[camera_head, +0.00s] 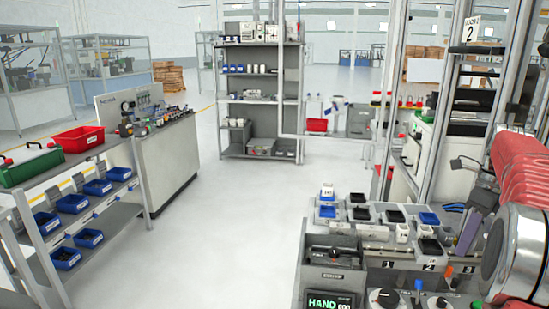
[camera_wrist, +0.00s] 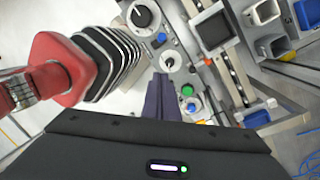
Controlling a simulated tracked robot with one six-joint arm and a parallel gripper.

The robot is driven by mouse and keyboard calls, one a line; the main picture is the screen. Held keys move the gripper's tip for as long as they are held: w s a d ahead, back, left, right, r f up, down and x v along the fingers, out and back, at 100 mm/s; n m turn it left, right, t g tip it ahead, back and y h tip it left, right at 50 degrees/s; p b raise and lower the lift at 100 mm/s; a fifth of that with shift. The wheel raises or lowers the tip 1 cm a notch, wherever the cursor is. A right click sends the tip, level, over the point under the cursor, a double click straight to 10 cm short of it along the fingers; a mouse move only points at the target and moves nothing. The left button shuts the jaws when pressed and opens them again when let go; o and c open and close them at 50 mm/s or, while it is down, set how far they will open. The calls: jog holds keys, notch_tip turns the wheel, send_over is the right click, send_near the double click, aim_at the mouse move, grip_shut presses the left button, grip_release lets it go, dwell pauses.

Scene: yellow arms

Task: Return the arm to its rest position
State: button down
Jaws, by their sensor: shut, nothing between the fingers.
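My gripper (camera_wrist: 164,84) shows in the wrist view as dark purple fingers, closed together and with nothing between them. The fingers appear above a panel with knobs and a green button (camera_wrist: 187,90); I cannot tell the height between them. My arm (camera_head: 515,255) stands at the right edge of the head view, with red covers and a large silver joint. A red and grey part of it (camera_wrist: 85,65) shows at the left of the wrist view.
A workbench with trays (camera_head: 375,232) and a HAND display (camera_head: 327,303) lies beside the arm. Upright grey posts (camera_head: 390,90) stand behind it. A shelf rack (camera_head: 260,95) is further back. Left stands a cart with blue bins (camera_head: 74,203). The floor (camera_head: 215,235) between is clear.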

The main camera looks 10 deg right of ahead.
jog(key=s+a+f+n+t+h, duration=0.15)
jog(key=a+f+n, duration=0.55)
jog(key=n, duration=0.7)
jog(key=s+a+n+t, duration=0.1)
jog(key=s+a+n, duration=0.3)
jog(key=a, duration=0.6)
jog(key=s+a+r+n+t, duration=0.1)
jog(key=s+a+n+t, duration=0.1)
jog(key=s+a+n, duration=0.3)
jog(key=s+a+r+n+t, duration=0.1)
jog(key=s+a+n, duration=0.4)
jog(key=a, duration=0.9)
jog(key=shift+a+n+t+h, duration=0.3)
jog(key=shift+n+t+h, duration=0.05)
jog(key=shift+n, duration=0.55)
